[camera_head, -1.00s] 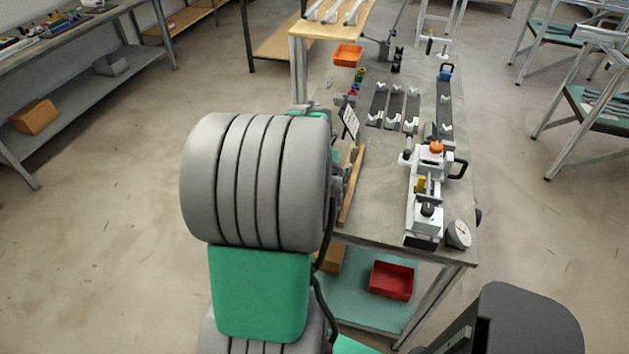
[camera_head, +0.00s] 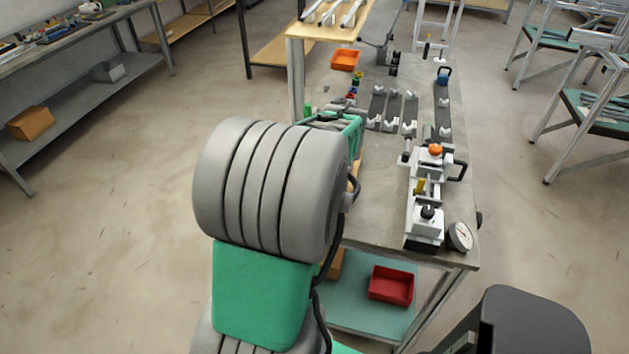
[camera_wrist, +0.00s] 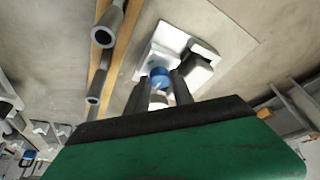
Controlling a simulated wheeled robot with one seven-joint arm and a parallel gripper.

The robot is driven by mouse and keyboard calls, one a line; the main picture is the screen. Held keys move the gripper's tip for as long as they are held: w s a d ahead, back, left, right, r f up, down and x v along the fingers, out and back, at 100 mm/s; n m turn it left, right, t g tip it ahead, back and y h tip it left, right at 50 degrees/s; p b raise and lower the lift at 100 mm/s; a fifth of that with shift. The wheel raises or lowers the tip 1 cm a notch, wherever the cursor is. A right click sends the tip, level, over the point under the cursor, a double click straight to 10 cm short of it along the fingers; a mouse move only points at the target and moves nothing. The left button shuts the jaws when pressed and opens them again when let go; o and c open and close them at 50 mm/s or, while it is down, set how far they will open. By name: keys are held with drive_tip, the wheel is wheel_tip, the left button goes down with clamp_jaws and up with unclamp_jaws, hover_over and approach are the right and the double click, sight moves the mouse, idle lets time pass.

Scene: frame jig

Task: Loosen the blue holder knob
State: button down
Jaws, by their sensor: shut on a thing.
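The blue holder knob (camera_wrist: 159,75) shows in the wrist view, on a white holder (camera_wrist: 168,40) with a dark part at its right. My gripper (camera_wrist: 160,90) has one dark finger on each side of the knob and is shut on it. The fingers partly cover the knob's sides, so its turn angle cannot be told. In the head view my grey and green arm hides the fingertips, the knob and the holder at the table's left edge.
A wooden strip with grey tubes (camera_wrist: 101,37) lies left of the holder. On the table (camera_head: 385,205) stand a white fixture with an orange knob (camera_head: 435,149), a dial gauge (camera_head: 459,236) and dark rails with white V-blocks (camera_head: 394,108). An orange tray (camera_head: 345,59) is at the back.

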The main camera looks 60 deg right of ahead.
drive_tip(key=c, duration=1.1)
unclamp_jaws()
